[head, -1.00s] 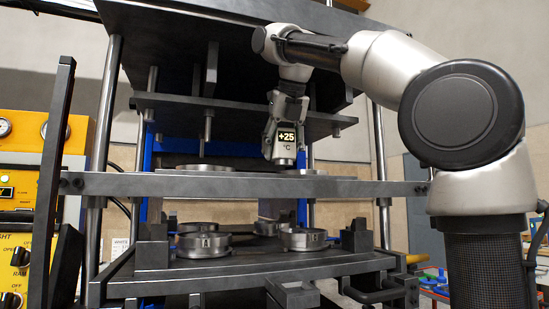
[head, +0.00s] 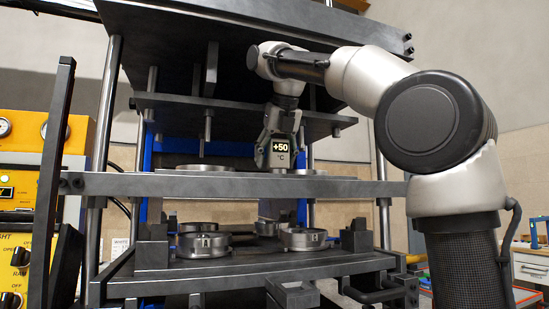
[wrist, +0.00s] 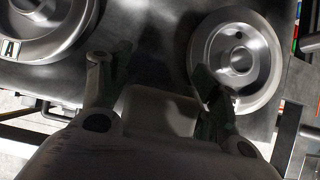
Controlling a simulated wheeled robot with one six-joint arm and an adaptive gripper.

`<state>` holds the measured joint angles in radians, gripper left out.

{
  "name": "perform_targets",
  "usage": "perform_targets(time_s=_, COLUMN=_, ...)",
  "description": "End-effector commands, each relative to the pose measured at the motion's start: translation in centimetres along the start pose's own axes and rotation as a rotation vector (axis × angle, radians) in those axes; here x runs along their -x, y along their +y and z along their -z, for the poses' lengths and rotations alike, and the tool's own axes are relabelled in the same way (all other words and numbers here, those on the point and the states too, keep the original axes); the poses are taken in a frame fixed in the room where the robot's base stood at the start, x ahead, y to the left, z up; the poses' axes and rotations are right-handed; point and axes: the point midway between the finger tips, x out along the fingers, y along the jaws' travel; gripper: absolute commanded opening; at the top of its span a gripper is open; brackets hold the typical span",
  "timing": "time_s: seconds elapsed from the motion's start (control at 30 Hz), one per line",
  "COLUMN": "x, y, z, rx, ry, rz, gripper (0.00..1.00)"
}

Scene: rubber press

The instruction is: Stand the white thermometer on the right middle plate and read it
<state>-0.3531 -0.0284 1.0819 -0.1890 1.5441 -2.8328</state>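My gripper (head: 281,132) is shut on the thermometer (head: 280,150), a small light-grey box with a lit display. The display reads +50 °C. Gripper and thermometer are between the upper and middle plates of the press, right of centre. The thermometer's lower end is at or just above the middle plate (head: 140,184); its front edge hides whether they touch. In the wrist view the thermometer (wrist: 158,108) sits between the two fingers, and a round metal mould (wrist: 238,62) lies right of it on the dark plate.
Another round mould marked A (wrist: 45,28) lies left in the wrist view. Below, the lower plate carries several round moulds, including one at left (head: 203,245) and one at right (head: 303,239). Steel columns and the upper plate (head: 240,112) confine the arm. A yellow control box (head: 20,235) stands left.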

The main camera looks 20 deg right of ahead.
Motion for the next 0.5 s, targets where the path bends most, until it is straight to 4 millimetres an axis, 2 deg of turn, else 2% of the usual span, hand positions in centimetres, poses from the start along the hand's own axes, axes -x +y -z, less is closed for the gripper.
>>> perform_targets(time_s=0.37, x=0.3, y=0.0, z=-0.2, rx=0.0, ry=-0.001, rz=0.0, gripper=0.68)
perform_targets(time_s=0.47, x=1.5, y=0.0, z=-0.2, rx=0.0, ry=-0.003, rz=-0.001, gripper=0.68)
perform_targets(time_s=0.5, x=2.0, y=0.0, z=0.5, rx=0.001, ry=-0.002, rz=-0.002, gripper=0.68)
